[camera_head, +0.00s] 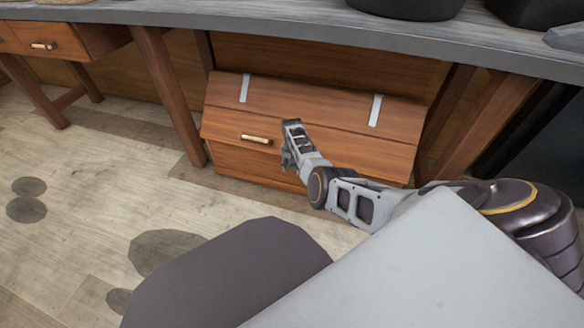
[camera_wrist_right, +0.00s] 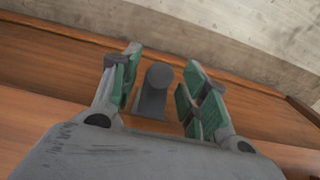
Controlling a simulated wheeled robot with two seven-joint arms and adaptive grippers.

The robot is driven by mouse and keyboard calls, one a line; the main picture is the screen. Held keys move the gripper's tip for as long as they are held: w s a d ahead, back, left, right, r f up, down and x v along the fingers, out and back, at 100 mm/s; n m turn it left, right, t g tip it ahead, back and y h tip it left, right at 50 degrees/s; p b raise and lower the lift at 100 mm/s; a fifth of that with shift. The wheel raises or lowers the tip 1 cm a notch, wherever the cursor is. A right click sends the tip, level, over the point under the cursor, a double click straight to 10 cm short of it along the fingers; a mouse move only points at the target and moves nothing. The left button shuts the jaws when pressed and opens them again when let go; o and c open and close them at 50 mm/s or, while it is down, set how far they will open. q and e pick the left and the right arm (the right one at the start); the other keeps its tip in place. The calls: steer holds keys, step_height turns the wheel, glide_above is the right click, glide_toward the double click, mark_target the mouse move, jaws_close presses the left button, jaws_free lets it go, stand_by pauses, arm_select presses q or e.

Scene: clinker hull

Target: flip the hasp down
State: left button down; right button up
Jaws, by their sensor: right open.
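A wooden chest (camera_head: 225,126) with a sloping lid stands under the counter. My right gripper (camera_head: 290,143) is at the chest's front, right of its brass handle (camera_head: 256,139). In the right wrist view my right gripper (camera_wrist_right: 162,62) is open, with its green-padded fingers on either side of a small grey fitting with a rounded end (camera_wrist_right: 157,80), which seems to be the hasp. I see a gap on both sides of it and no clear contact. In the head view my gripper hides this fitting. My left gripper is out of view.
Two pale metal strips (camera_head: 245,88) (camera_head: 375,110) lie on the chest lid. The grey countertop (camera_head: 250,18) overhangs the chest. Wooden legs (camera_head: 168,95) stand at its sides. The plank floor (camera_head: 75,185) in front and to the left is clear.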

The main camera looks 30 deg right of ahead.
steer(key=c, duration=0.9)
